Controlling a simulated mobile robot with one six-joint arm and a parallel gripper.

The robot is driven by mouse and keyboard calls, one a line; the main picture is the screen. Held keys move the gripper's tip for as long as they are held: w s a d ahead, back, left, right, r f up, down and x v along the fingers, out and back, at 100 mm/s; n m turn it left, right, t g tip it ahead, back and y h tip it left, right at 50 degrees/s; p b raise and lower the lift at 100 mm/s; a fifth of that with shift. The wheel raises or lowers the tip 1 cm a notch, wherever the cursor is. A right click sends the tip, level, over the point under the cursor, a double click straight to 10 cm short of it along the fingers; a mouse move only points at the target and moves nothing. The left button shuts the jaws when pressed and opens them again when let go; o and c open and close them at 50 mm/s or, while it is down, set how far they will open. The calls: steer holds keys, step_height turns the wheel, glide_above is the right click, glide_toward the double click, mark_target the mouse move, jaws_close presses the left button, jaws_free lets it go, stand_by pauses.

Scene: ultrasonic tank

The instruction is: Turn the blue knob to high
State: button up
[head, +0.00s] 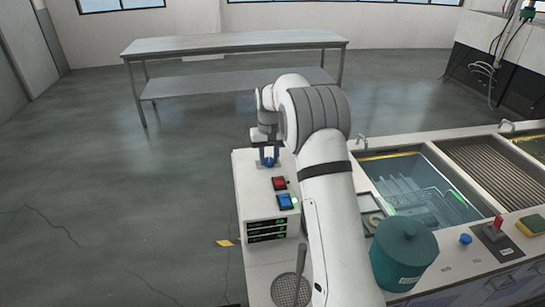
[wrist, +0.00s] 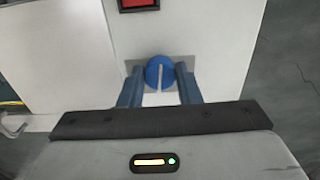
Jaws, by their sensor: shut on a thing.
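The blue knob (wrist: 160,70) is round with a white pointer line and sits on a grey plate on the white control box (head: 258,210). In the wrist view its line stands nearly upright in the picture. My gripper (wrist: 160,77) is shut on this knob, with one blue finger on each side. In the head view the knob (head: 269,163) shows small between the fingers at the far end of the box. Any scale marks for high cannot be made out.
A red switch (head: 279,183) and a blue switch (head: 286,202) are on the box near the knob. A second blue knob (head: 465,239) is on the tank's front panel. A green lidded pot (head: 404,262) stands beside my arm. The water tank (head: 420,190) lies to the right.

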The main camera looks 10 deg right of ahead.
mark_target(269, 159)
steer(key=m, duration=0.5)
steer(key=shift+w+r+m, duration=0.2)
steer(key=shift+r+m, duration=0.05)
steer(key=shift+m, duration=0.05)
steer(key=m, duration=0.4)
steer(key=shift+m, duration=0.4)
steer(key=o, duration=0.9)
steer(key=shift+f, duration=0.15)
steer(key=shift+o, duration=0.3)
step_height(269, 159, up, 8)
steer(key=shift+f+b, duration=0.1)
steer(key=shift+b, duration=0.3)
